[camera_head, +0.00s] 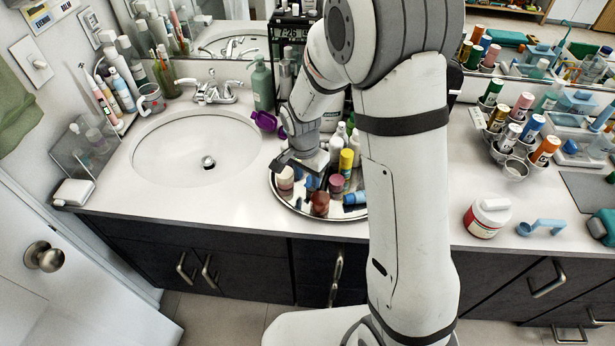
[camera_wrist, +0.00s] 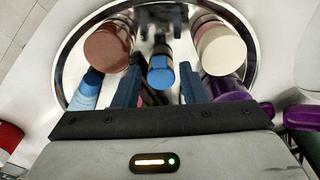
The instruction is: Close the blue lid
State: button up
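A small bottle with a blue lid (camera_wrist: 160,72) stands on the round mirrored tray (camera_wrist: 252,62), seen from above in the wrist view. The lid sits between my gripper's two fingers, with gaps on both sides. My gripper (camera_wrist: 160,80) is open and holds nothing. In the head view my gripper (camera_head: 298,162) is low over the tray (camera_head: 290,206), and a blue lid (camera_head: 311,182) shows just below it. I cannot tell how far the lid is closed on its bottle.
In the wrist view, a brown-red jar (camera_wrist: 108,48), a cream jar (camera_wrist: 221,50) and a light-blue bottle (camera_wrist: 87,90) crowd the fingers. A purple object (camera_wrist: 235,113) lies right of the gripper. The sink (camera_head: 190,150) is left of the tray; a white jar (camera_head: 490,214) stands right.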

aim_at(306, 186)
notch_tip(306, 186, up, 7)
jog(key=shift+s+a+b, duration=0.2)
jog(key=shift+a+b, duration=0.05)
jog(key=shift+b, duration=0.15)
jog(key=s+d+r+n+t, duration=0.1)
jog(key=s+d+r+n, duration=0.3)
jog(key=s, duration=0.5)
jog(key=s+d+r+n+t, duration=0.1)
jog(key=s+d+r+n, duration=0.3)
jog(key=s+d+r, duration=0.2)
jog(key=s+r, duration=0.2)
jog(key=s, duration=0.1)
jog(key=shift+s+d+t+y, duration=0.2)
jog(key=shift+s+t+y, duration=0.1)
jog(key=shift+s+y, duration=0.1)
